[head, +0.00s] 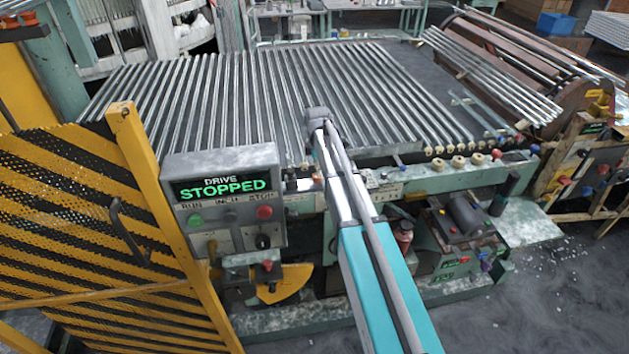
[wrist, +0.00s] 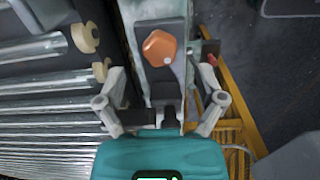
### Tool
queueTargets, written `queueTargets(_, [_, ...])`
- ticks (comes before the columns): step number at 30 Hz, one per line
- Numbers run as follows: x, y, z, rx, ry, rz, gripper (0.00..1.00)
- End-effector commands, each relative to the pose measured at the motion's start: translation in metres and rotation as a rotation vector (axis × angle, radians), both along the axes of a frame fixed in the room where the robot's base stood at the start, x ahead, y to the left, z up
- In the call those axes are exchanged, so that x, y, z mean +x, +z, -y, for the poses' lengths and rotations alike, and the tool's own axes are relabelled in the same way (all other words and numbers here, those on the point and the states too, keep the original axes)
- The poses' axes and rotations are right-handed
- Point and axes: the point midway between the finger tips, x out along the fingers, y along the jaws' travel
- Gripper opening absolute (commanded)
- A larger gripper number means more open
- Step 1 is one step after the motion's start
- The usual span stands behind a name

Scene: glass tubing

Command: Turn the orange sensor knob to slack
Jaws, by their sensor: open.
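The orange sensor knob (wrist: 159,48) shows in the wrist view, faceted, with a small pale dot near its lower right edge. No marking for slack can be read. In the head view I cannot make out the knob or the gripper's fingers; my arm covers that part of the machine.
A control box (head: 226,200) reading "DRIVE STOPPED" stands left of my arm. A yellow-black striped guard (head: 90,215) is farther left. Glass tubes (head: 250,90) lie across the rollers behind. Pale round rollers (wrist: 84,38) are close to my left finger in the wrist view.

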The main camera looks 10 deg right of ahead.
Motion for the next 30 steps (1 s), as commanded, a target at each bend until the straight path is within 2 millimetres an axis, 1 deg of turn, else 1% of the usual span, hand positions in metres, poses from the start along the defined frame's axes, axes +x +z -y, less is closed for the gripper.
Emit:
queueTargets(1, [0.0,-0.008,0.0,0.0,0.0,0.0,0.88])
queueTargets(12, [0.0,-0.032,0.001,0.0,-0.001,0.0,0.88])
queueTargets(18, [0.0,-0.037,0.001,0.0,-0.001,0.0,0.88])
queueTargets(29, [0.0,-0.038,0.001,0.0,-0.002,0.0,0.88])
queueTargets(30, [0.0,-0.038,0.002,0.0,-0.002,0.0,0.84])
